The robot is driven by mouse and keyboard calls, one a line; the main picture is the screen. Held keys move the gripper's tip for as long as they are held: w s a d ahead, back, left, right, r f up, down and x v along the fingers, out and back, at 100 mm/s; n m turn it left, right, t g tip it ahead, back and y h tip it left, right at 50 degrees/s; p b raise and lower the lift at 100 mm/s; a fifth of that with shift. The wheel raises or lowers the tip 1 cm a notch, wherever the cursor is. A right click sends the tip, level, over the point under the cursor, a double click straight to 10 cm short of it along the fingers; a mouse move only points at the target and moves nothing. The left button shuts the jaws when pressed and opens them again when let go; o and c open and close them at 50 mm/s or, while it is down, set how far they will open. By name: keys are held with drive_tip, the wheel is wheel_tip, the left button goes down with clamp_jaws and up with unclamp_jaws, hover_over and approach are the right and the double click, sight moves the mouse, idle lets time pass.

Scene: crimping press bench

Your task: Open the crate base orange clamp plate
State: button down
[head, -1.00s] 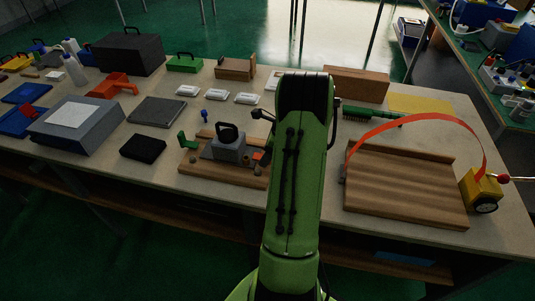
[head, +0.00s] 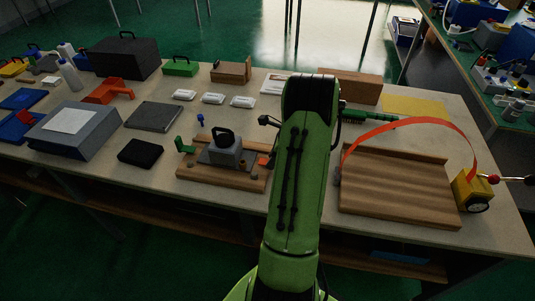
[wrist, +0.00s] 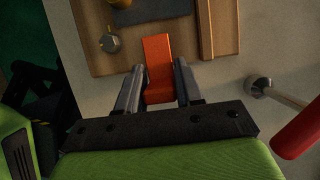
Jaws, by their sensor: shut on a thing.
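The orange clamp plate (wrist: 158,62) is upright in the wrist view, between the two grey fingers of my gripper (wrist: 157,78), which is shut on it. It stands at the edge of a brown wooden base (wrist: 95,25). In the head view the wooden base (head: 195,178) lies on the bench left of my arm. A small orange part of the clamp plate (head: 264,161) shows at its right side. A grey block with a black handle (head: 225,152) and a green clamp (head: 184,146) are on the base. My arm hides the gripper in the head view.
A wooden tray (head: 395,190) with a red strap arching over it lies to the right, beside a yellow tensioner (head: 470,190). A black pad (head: 140,152) lies left of the base. A rod with a red end (wrist: 300,130) is near the gripper's right.

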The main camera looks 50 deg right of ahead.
drive_tip(key=c, duration=0.8)
unclamp_jaws()
drive_tip(key=shift+w, duration=0.1)
drive_tip(key=p+v, duration=0.5)
drive_tip(key=v, duration=1)
drive_tip(key=shift+s+r+p, duration=0.25)
drive_tip(key=shift+r+p, duration=0.05)
drive_tip(key=shift+r, duration=0.05)
